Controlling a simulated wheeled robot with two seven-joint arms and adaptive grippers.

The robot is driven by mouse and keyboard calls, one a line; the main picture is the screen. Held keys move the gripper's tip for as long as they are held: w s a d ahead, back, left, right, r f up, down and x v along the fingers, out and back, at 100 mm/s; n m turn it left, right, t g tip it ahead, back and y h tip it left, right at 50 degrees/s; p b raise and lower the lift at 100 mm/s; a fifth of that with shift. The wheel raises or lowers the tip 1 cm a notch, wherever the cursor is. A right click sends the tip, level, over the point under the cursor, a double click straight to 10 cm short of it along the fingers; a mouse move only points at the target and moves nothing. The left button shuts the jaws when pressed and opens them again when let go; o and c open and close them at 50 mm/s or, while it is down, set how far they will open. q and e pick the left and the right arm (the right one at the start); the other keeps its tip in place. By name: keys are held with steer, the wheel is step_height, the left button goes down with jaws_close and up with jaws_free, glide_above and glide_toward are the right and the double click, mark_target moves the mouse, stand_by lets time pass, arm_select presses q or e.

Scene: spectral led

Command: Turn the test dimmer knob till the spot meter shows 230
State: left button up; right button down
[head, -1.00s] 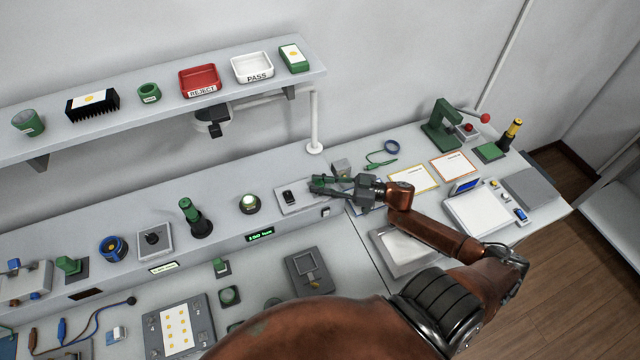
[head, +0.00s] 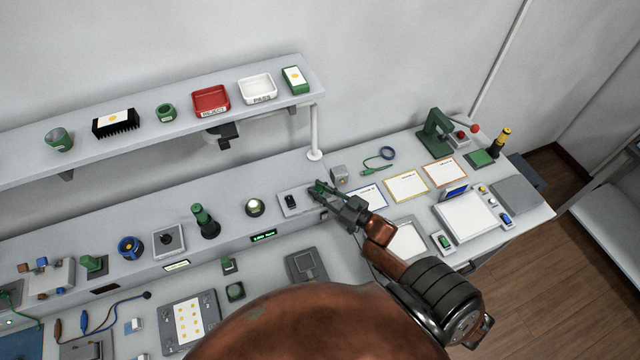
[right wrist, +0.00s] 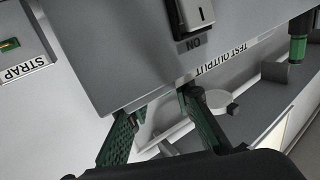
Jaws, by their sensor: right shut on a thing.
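My right gripper (head: 320,188) reaches from the lower right to the right end of a grey plate (head: 286,209) on the raised ledge. A black rocker switch (head: 291,201) sits on this plate. The right wrist view shows the switch (right wrist: 194,14), marked ON, and a TEST OUTPUT label (right wrist: 222,58). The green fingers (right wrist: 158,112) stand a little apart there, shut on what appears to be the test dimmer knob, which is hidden. A small green-lit display (head: 264,236) is on the ledge front; its digits are too small to read. My left gripper is out of view.
A small grey box (head: 338,173) stands close behind the gripper. A lit round lamp (head: 254,207) and a green-black post (head: 205,221) stand to the left. A shelf (head: 130,140) hangs above. Framed cards (head: 406,186) lie on the bench to the right.

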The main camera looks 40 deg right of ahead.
steer(key=m+h+p, duration=0.1)
steer(key=m+h, duration=0.1)
steer(key=h, duration=0.1)
steer(key=shift+r, duration=0.15)
steer(key=shift+m+h+p, duration=0.55)
steer(key=shift+m+h, duration=0.25)
steer(key=shift+h, duration=0.8)
steer(key=c, duration=1.7)
jaws_free()
steer(key=shift+o, duration=0.2)
steer(key=s+a, duration=0.1)
steer(key=s, duration=1.1)
steer(key=shift+a, duration=0.25)
